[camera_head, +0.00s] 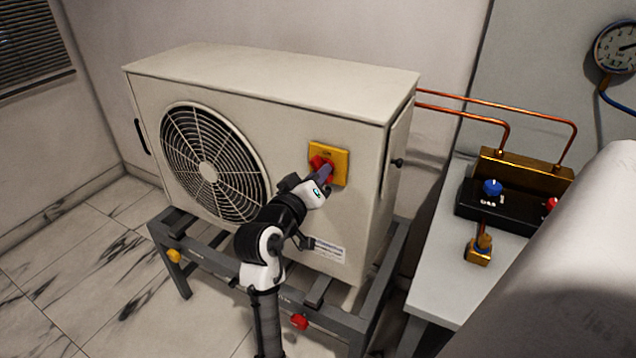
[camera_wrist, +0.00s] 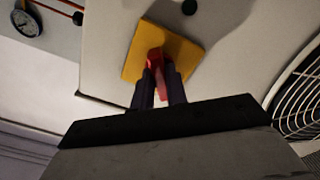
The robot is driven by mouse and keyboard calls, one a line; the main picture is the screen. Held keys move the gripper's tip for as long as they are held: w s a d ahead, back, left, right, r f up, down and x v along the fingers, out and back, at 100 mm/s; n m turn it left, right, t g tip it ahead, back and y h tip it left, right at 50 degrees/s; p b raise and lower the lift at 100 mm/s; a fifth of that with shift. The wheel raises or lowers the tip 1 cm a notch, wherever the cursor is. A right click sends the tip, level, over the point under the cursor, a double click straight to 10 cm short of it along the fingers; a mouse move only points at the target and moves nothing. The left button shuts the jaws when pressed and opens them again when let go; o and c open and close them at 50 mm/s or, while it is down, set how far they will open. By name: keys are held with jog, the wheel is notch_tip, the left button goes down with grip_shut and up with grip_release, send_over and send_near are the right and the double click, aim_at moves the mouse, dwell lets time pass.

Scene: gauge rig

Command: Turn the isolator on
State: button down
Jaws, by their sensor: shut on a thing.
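The isolator is a red rotary handle (camera_head: 318,164) on a square yellow plate (camera_head: 341,161) on the front of a cream outdoor unit (camera_head: 285,140). In the wrist view the red handle (camera_wrist: 156,62) stands out from the yellow plate (camera_wrist: 185,52). My gripper (camera_head: 324,172) is at the handle. In the wrist view my gripper's two dark fingers (camera_wrist: 160,88) lie on either side of the handle, shut on it. The fingers and wrist hide part of the handle and plate in the head view. I cannot read the handle's position against the plate marks.
A round fan grille (camera_head: 210,165) is left of the isolator. At right, a bench (camera_head: 440,285) holds a manifold with a blue knob (camera_head: 492,187). Copper pipes (camera_head: 480,112) run behind.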

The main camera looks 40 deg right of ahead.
jog(key=shift+f+m+b, duration=0.1)
jog(key=shift+m+b, duration=2.5)
jog(key=shift+m, duration=1.4)
jog(key=c, duration=1.4)
grip_release()
jog(key=shift+a, duration=0.15)
jog(key=b+v, duration=0.3)
jog(key=v, duration=1)
jog(key=shift+s+a+b, duration=0.2)
jog(key=shift+a+b, duration=0.05)
jog(key=shift+b, duration=0.05)
